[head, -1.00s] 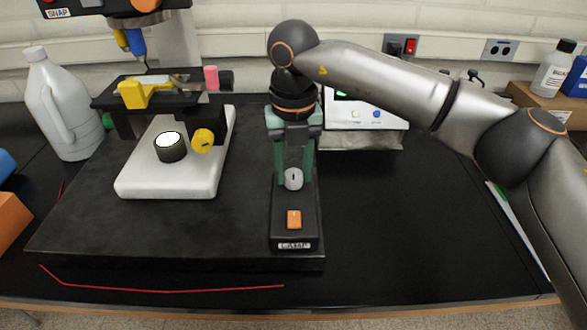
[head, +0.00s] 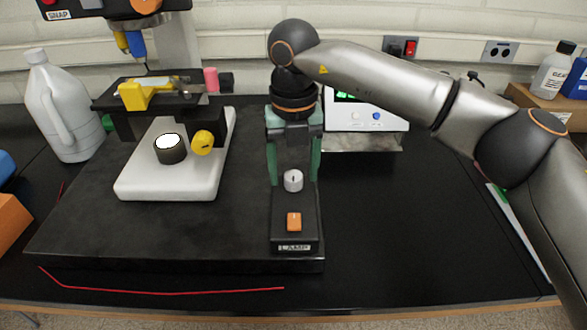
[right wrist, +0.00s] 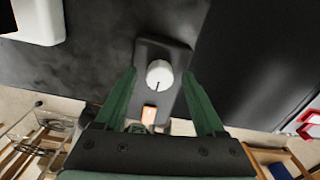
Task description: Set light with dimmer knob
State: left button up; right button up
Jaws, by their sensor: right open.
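The pale grey dimmer knob (head: 293,181) stands on the black lamp box (head: 308,215), above an orange switch (head: 294,221) and a "LAMP" label. A dark pointer line shows on the knob; it also shows in the right wrist view (right wrist: 159,74). My right gripper (head: 293,178) points down with its green fingers open, one on each side of the knob, with gaps visible. In the right wrist view the fingertips (right wrist: 159,77) stand apart from the knob. A bright white disc (head: 168,141) tops a dark cylinder on the white microscope base (head: 165,188). My left gripper is not in view.
A yellow knob (head: 203,141) sits beside the dark cylinder. A white jug (head: 60,110) stands at left. A white instrument with a screen (head: 365,118) stands behind my right arm, which partly hides it. The black bench right of the lamp box is mostly clear.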

aim_at(293, 175)
notch_tip(293, 175, up, 12)
jog(key=shift+r, duration=0.15)
